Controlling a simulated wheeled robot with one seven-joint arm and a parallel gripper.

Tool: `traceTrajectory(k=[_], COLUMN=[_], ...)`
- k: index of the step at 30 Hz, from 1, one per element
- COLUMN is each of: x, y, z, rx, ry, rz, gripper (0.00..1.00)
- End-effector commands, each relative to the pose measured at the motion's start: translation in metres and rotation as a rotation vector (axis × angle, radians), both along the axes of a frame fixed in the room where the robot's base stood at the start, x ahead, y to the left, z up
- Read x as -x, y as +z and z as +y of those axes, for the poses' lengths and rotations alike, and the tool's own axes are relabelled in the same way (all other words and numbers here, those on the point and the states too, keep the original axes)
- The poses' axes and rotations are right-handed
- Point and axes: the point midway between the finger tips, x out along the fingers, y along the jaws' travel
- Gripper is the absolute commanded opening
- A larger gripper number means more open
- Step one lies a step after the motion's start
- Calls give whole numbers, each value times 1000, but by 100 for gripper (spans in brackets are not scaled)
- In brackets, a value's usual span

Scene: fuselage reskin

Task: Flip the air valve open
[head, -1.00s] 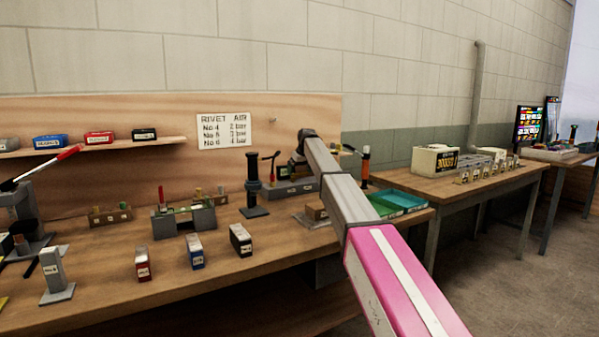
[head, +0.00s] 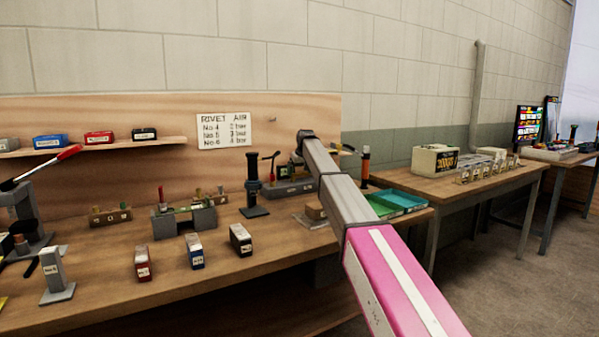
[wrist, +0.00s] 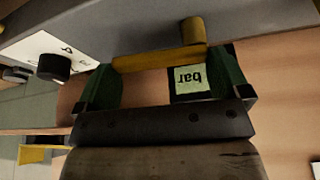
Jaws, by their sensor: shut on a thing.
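A yellow lever (wrist: 158,61), which looks like the air valve's handle, lies crosswise between the green-padded fingers of my gripper (wrist: 168,76) in the wrist view. The gripper is shut on the lever, a finger at each end of it. A rounded yellow end (wrist: 193,31) of the lever stands up against a grey housing (wrist: 235,22). A pale label reading "bar" (wrist: 190,78) shows between the fingers. In the head view my arm hides the gripper and most of the valve.
A black knob (wrist: 54,67) sits on a white dial face beside the housing. In the head view, a black press (head: 254,190) stands left of my arm, and green trays (head: 400,199) lie to its right. Several small labelled boxes stand along the bench (head: 110,290).

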Motion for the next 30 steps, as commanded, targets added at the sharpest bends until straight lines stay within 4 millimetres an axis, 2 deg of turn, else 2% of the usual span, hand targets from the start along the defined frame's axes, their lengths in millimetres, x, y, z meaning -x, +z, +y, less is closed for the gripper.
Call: traceTrajectory(k=[30], x=[32], y=[1], z=[2], rx=[1], ry=[-929], rz=[-1], gripper=[52])
